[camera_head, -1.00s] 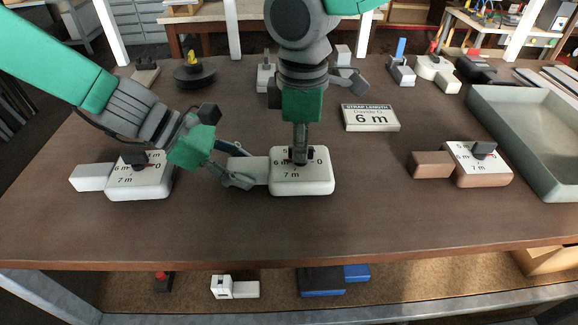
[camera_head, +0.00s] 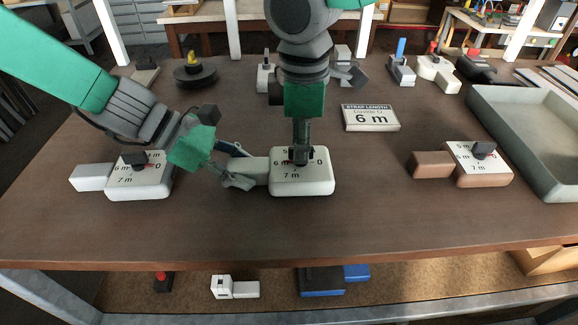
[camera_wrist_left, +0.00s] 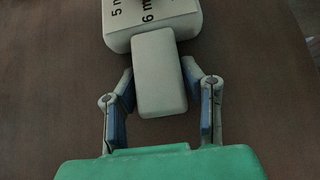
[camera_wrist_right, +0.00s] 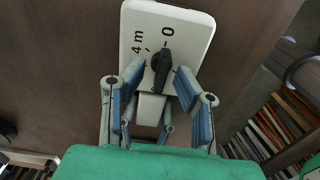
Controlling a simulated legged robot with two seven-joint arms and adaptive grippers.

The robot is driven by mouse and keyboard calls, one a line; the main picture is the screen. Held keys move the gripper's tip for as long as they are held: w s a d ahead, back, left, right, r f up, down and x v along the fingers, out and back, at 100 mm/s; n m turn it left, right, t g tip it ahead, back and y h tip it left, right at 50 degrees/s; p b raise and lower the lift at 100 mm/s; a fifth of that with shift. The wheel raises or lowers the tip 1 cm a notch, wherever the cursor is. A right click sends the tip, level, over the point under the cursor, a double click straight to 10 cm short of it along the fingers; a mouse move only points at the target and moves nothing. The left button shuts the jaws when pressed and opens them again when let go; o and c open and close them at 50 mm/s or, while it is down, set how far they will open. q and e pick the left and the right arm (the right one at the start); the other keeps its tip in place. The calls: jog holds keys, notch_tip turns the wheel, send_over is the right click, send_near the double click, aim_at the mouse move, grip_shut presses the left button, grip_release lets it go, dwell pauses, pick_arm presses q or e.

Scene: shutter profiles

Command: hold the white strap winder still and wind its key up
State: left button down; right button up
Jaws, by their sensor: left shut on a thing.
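The white strap winder (camera_head: 302,186) lies flat mid-table, its pale block handle (camera_head: 254,172) pointing left. My left gripper (camera_head: 238,169) is shut on this handle. In the left wrist view the handle (camera_wrist_left: 159,75) lies between my left fingers (camera_wrist_left: 158,92). My right gripper (camera_head: 301,150) points straight down over the winder's dark key. In the right wrist view the key (camera_wrist_right: 161,68) stands between my right fingers (camera_wrist_right: 160,76), which look apart with small gaps beside it. The dial shows 4 m and 0 there; the pointer is mostly hidden.
Another white winder (camera_head: 138,188) lies at the left and a brown one (camera_head: 483,175) at the right. A sign (camera_head: 370,118) reads strap length 6 m. A grey tray (camera_head: 520,140) stands at the right edge. Several small tools line the back. The front table strip is clear.

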jog(key=shift+r, duration=2.65)
pick_arm(q)
jog(key=c, duration=1)
grip_release()
jog(key=shift+o, duration=0.2)
jog(key=shift+r, duration=0.1)
pick_arm(e)
jog(key=shift+r, duration=0.1)
pick_arm(q)
jog(key=shift+p+v, duration=1)
jog(key=shift+p, duration=0.1)
pick_arm(e)
notch_tip(320, 180, up, 2)
pick_arm(q)
jog(key=p+v, duration=0.4)
jog(key=v, duration=0.1)
pick_arm(e)
notch_tip(320, 180, up, 4)
jog(key=shift+r, duration=0.25)
